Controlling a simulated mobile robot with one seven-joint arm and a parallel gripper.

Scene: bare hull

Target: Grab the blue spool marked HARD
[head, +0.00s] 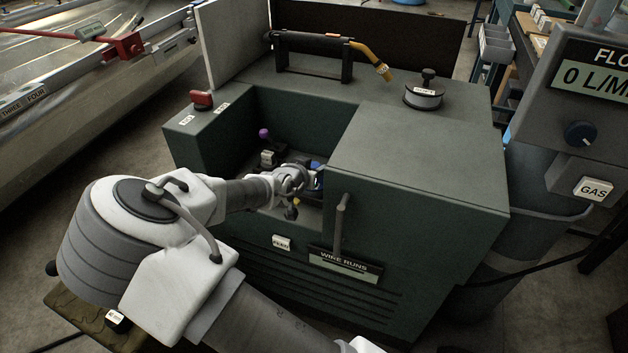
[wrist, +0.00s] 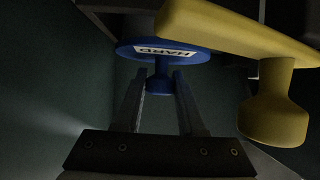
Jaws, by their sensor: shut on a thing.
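The blue spool (wrist: 165,52) carries a white label reading HARD, upside down in the wrist view. Its narrow blue stem or knob sits between the two fingers of my gripper (wrist: 160,82), which is shut on it. In the head view, a little of the blue spool (head: 318,167) shows inside the open bay of the green machine. My gripper (head: 308,178) reaches into that bay beside it, and the fingertips are mostly hidden there. I cannot tell whether the spool still rests on its seat.
A yellow lever with a rounded knob (wrist: 275,118) is close to the right of my fingers. The machine's green housing (head: 420,155) walls the bay on the right. An upright grey handle (head: 340,225) stands at the front.

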